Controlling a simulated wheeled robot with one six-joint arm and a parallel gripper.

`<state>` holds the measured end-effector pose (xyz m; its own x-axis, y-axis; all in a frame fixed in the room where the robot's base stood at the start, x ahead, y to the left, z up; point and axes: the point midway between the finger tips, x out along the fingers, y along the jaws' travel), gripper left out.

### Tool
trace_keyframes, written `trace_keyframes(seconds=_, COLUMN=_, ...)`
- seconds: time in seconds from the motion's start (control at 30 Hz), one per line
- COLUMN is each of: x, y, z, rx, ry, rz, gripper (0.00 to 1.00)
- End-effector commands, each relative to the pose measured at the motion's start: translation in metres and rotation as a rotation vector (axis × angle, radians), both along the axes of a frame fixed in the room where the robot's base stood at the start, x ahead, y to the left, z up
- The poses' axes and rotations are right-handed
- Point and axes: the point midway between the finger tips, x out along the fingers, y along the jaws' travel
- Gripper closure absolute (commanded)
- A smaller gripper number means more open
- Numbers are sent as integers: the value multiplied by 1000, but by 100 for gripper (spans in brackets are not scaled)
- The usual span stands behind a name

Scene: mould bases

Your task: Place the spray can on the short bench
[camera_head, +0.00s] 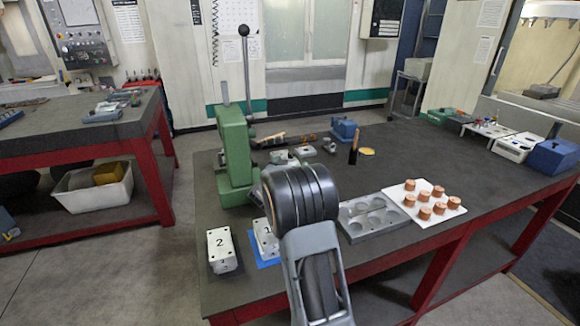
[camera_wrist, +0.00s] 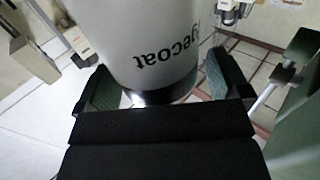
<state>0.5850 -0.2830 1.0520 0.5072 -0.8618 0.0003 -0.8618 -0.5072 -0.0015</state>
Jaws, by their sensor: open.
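The spray can (camera_wrist: 155,35) is a pale grey cylinder with dark lettering ending in "yecoat" and a dark band at its near end. It fills the upper middle of the wrist view, and its far end is cut off. My gripper (camera_wrist: 162,82) is open, with one dark finger on each side of the can; whether either pad touches it I cannot tell. In the head view the can and my fingers are not visible. A red-framed bench (camera_head: 40,147) stands at the left in the head view; I cannot tell for sure whether it is the short bench.
A large dark-topped bench (camera_head: 400,228) fills the middle and right. It bears a green press (camera_head: 236,160), numbered blocks (camera_head: 222,250), a grey mould plate (camera_head: 372,217) and a white tray (camera_head: 448,207) of copper pieces. Bare floor (camera_head: 130,265) lies between the benches.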

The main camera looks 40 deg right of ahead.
Motion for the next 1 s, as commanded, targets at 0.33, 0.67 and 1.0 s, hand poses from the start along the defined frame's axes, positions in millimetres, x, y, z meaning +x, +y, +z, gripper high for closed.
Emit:
trace_keyframes(seconds=0.33, x=-26, y=45, z=-1, rx=0, ry=0, rz=3, gripper=6)
trace_keyframes(seconds=0.67, x=-37, y=63, z=-1, rx=-1, ry=1, rz=0, gripper=6)
trace_keyframes(seconds=1.0, x=-37, y=63, z=-1, rx=-1, ry=1, rz=0, gripper=6)
